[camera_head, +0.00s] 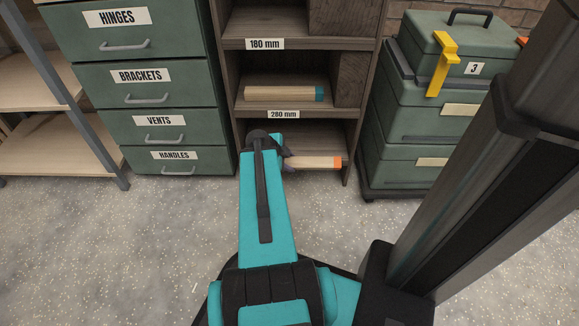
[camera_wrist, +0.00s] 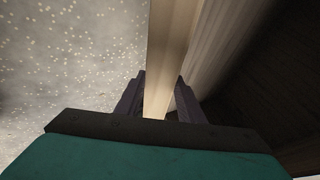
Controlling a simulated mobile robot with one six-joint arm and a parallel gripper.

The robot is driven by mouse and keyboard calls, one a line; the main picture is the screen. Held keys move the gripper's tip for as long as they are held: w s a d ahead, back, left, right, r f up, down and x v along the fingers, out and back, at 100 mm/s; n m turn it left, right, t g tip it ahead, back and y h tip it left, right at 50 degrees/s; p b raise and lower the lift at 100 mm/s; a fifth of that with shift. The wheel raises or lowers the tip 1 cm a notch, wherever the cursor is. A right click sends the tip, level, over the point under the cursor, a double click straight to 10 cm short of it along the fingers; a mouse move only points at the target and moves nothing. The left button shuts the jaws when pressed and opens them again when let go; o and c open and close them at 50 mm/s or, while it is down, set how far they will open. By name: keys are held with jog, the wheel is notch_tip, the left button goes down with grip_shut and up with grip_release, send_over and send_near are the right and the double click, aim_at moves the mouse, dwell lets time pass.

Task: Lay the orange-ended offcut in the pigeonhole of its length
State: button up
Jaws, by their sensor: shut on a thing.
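The orange-ended offcut (camera_head: 313,162) is a pale wooden bar, held level at the mouth of the bottom pigeonhole (camera_head: 318,134) in the head view. Its orange end points right. My gripper (camera_head: 285,161) is shut on it toward its left end, partly hidden by my arm. In the wrist view the offcut (camera_wrist: 168,50) runs up between the two fingers (camera_wrist: 160,85). I cannot tell how far it is inside the opening. A label reading 280 mm (camera_head: 283,114) is on the board above this opening; a 180 mm label (camera_head: 265,44) is on the board higher up.
A teal-ended offcut (camera_head: 283,93) lies in the pigeonhole between the two labels. A green drawer cabinet (camera_head: 152,128) stands close on the left and stacked green toolboxes (camera_head: 420,120) on the right. The speckled floor (camera_head: 150,240) in front is clear.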

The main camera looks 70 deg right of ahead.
jog(key=shift+w+d+f+b, duration=0.1)
jog(key=shift+d+f+b, duration=0.15)
jog(key=shift+b, duration=0.6)
jog(key=shift+d, duration=0.1)
jog(key=d+b, duration=0.1)
jog(key=w+d+b, duration=0.1)
jog(key=b, duration=0.1)
jog(key=shift+d+r, duration=0.2)
jog(key=shift+d, duration=0.05)
jog(key=shift+w+d+f+p, duration=0.1)
jog(key=shift+w+d+p, duration=0.3)
jog(key=shift+d, duration=0.8)
jog(key=shift+w+d+f+p, duration=0.2)
jog(key=shift+w+d, duration=0.35)
jog(key=shift+d, duration=0.6)
jog(key=shift+w+d+f+p, duration=0.1)
jog(key=shift+w+d+p, duration=0.3)
jog(key=shift+d, duration=0.8)
jog(key=shift+f+b, duration=0.75)
jog(key=shift+f, duration=0.05)
